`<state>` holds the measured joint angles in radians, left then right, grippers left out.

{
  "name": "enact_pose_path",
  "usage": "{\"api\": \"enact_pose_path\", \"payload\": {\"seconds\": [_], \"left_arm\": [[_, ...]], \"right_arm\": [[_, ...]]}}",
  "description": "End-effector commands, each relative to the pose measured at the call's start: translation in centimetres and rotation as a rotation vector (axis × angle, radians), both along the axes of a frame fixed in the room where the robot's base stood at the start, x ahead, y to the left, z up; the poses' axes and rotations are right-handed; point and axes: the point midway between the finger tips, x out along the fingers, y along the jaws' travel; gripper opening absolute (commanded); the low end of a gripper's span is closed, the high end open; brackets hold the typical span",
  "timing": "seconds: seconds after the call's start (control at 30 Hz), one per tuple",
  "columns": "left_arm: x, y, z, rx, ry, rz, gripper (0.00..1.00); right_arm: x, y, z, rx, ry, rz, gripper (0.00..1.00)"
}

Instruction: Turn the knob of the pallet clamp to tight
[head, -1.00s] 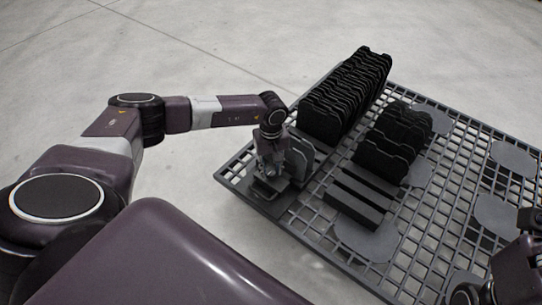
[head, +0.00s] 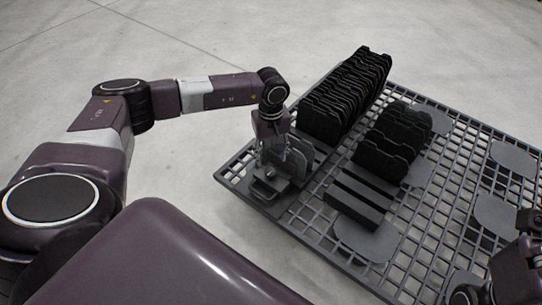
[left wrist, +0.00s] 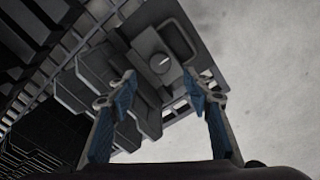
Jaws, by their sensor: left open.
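The pallet clamp (head: 268,188) is a grey block at the left corner of the pallet. Its round knob (left wrist: 160,63) shows in the left wrist view, with a short pale mark slanting up to the right. My left gripper (head: 267,156) is above the clamp, pointing down. In the left wrist view its two blue-padded fingers (left wrist: 160,78) are spread apart, with the knob seen between and just beyond the tips. Nothing is between the fingers, and they appear clear of the knob. My right gripper (head: 468,294) is partly cut off at the lower right; its jaws are unclear.
The dark grid pallet (head: 296,232) carries a long row of black plates (head: 345,98), a shorter row (head: 392,142) and dark bars (head: 352,200) right of the clamp. Flat round pads (head: 366,240) lie on it. The pale floor at left is clear.

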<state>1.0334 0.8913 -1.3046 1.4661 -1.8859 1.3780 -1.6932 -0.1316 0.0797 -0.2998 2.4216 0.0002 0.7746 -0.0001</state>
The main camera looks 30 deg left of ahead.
Motion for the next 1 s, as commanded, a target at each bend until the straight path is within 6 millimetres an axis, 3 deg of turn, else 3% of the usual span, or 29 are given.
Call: {"api": "enact_pose_path", "payload": {"seconds": [0.1, 0.33, 0.9, 1.0], "left_arm": [[0.1, 0.0, 2.5, -0.001, -0.003, 0.0, 0.46], [0.0, 0.0, 4.9, -0.001, -0.001, -0.001, 0.46], [0.0, 0.0, 5.2, 0.0, 0.0, 0.0, 0.46], [0.0, -0.8, 5.0, -0.02, -0.003, 0.001, 0.46]], "right_arm": [[0.0, 0.0, 0.0, 0.0, 0.0, 0.0, 0.0], [0.0, 0.0, 0.0, 0.0, -0.001, 0.0, 0.0], [0.0, 0.0, 0.0, 0.0, 0.0, 0.0, 0.0], [0.0, 0.0, 0.0, 0.0, -0.001, 0.0, 0.0]]}}
